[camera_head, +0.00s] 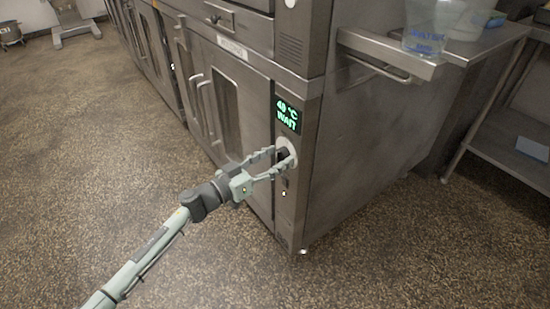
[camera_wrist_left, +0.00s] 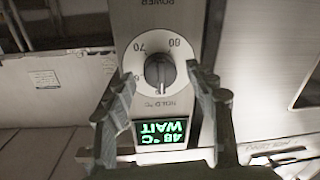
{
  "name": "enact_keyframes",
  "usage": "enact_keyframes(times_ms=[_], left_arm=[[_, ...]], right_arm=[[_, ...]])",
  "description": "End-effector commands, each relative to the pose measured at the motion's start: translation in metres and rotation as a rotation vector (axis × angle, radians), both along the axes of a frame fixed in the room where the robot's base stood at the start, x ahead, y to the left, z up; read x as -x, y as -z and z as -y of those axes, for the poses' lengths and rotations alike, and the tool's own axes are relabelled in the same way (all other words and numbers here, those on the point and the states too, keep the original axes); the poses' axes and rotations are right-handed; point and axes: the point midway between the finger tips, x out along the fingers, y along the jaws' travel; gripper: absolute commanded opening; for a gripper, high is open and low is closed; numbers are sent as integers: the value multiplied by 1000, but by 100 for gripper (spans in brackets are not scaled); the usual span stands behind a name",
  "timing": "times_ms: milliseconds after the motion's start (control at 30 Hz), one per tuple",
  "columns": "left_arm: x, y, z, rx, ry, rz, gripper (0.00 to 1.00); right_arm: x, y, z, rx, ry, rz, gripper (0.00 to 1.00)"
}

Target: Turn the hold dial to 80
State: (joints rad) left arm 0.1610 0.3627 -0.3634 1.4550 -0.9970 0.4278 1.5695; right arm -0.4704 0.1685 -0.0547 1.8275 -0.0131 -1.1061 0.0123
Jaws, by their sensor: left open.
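The hold dial (camera_head: 291,146) is a pale round plate with a dark knob on the narrow front panel of the steel cabinet. In the left wrist view the dial (camera_wrist_left: 141,76) appears upside down, its dark bar knob (camera_wrist_left: 159,71) roughly upright in the picture. Numbers ring the plate; the exact pointer setting is hard to tell. My left gripper (camera_head: 282,160) is open in front of the dial. In the left wrist view its fingertips (camera_wrist_left: 162,76) stand on either side of the knob, with visible gaps. The green display (camera_wrist_left: 160,133) reads about 48 °C and WAIT.
The steel cabinet (camera_head: 355,150) has door handles (camera_head: 203,100) left of the dial panel. A steel table (camera_head: 490,45) stands at right. The speckled floor (camera_head: 90,130) is open at left.

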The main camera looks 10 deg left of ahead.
Motion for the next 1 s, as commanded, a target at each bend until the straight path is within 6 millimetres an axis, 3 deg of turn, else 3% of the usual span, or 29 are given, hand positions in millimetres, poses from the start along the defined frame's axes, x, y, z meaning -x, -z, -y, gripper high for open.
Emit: enact_keyframes(times_ms=[133,533,1000], left_arm=[[0,0,0,0,0,0,55],[0,0,0,0,0,0,6],[0,1,0,-82,-1,83,5]], right_arm=[[0,0,0,0,0,0,0],[0,0,0,0,0,0,0],[-1,-2,0,0,0,4,0]])
